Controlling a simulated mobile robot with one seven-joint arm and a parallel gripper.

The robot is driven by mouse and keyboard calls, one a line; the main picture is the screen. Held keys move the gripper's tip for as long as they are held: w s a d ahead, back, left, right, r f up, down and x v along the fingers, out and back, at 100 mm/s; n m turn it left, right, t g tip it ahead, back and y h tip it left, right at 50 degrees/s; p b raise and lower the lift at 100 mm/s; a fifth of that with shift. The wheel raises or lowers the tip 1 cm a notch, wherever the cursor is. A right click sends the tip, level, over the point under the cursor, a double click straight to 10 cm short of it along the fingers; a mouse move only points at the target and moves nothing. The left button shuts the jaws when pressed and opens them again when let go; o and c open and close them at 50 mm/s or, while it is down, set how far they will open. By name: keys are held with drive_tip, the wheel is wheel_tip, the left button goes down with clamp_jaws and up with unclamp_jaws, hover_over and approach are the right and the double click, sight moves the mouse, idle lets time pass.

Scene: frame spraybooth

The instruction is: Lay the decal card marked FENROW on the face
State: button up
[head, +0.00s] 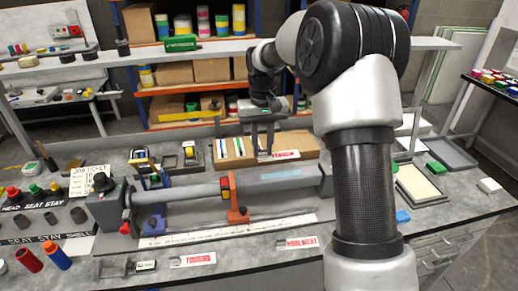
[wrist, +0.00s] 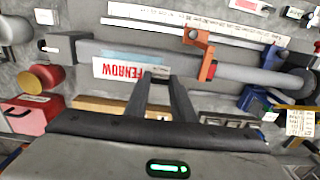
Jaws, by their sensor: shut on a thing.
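The FENROW decal card (wrist: 119,70), white with red letters, is pinched at one end between the fingertips of my gripper (wrist: 158,75). In the wrist view its letters read upside down, and it overlaps the grey tube beside a pale blue patch. In the head view my gripper (head: 264,155) points down behind the tube, with the card (head: 286,155) sticking out to the right. The pale blue patch (head: 281,173) lies on the clamped grey tube (head: 200,191); it also shows in the wrist view (wrist: 135,56). The card appears held above the bench; its exact height I cannot tell.
Two other red-lettered cards, one left (head: 193,260) and one right (head: 297,243), lie on the bench front. An orange clamp (head: 237,215) stands on the tube. A wooden-edged tray (head: 232,154) lies behind it. Tape dispensers (head: 190,152) stand at back left.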

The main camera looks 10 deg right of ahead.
sight(262, 158)
drive_tip(key=shift+f+b, duration=1.95)
drive_tip(key=shift+f, duration=1.15)
drive_tip(key=shift+f, duration=0.7)
drive_tip(key=o, duration=1.6)
drive_tip(key=shift+c, duration=0.2)
drive_tip(key=shift+r, duration=0.1)
drive_tip(key=shift+r+p, duration=2.25)
drive_tip(key=shift+r, duration=0.65)
